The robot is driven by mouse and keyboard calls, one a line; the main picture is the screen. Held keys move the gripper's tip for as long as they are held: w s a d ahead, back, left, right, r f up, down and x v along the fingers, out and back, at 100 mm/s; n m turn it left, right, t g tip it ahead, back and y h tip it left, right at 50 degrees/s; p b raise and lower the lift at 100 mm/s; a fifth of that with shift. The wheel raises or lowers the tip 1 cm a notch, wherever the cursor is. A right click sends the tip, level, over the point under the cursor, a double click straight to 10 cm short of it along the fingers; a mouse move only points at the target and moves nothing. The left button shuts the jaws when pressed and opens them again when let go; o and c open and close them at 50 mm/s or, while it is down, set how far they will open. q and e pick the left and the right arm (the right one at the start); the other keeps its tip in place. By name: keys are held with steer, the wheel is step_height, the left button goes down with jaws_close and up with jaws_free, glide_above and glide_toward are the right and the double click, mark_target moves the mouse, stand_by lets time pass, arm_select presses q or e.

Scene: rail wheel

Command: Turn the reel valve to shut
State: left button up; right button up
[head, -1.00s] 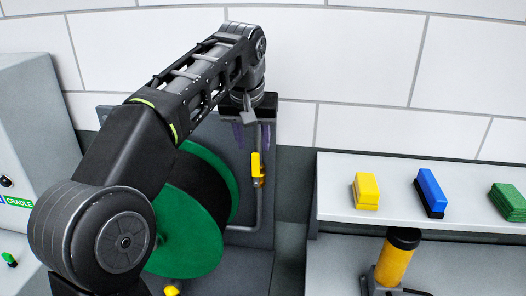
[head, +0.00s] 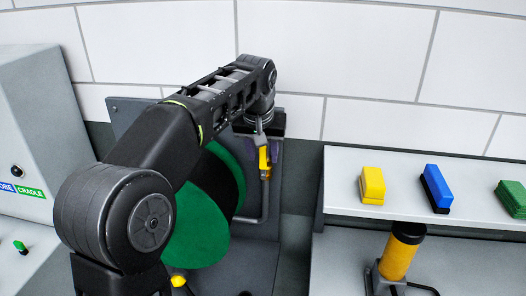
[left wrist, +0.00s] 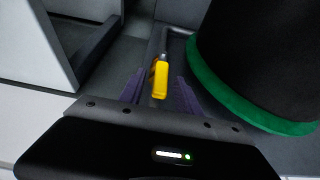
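The reel valve has a yellow handle (head: 264,160) on a grey pipe, on the panel behind the green and black reel (head: 197,235). My left gripper (head: 263,146) is at the handle's upper end in the head view, and its arm hides part of the reel. In the left wrist view, the yellow handle (left wrist: 160,80) stands between the two purple fingers of my left gripper (left wrist: 159,88). The fingers are apart, with a gap on each side of the handle, so the gripper is open. My right gripper is in neither view.
A grey shelf (head: 405,208) at the right holds yellow, blue and green blocks. A yellow cylinder with a black cap (head: 400,255) stands below it. A grey cabinet (head: 45,115) is at the left. The reel's green rim (left wrist: 240,105) is close beside the left gripper.

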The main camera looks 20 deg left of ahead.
arm_select(q)
steer(key=shift+f, duration=0.1)
jaws_close()
stand_by(0.4)
stand_by(1.0)
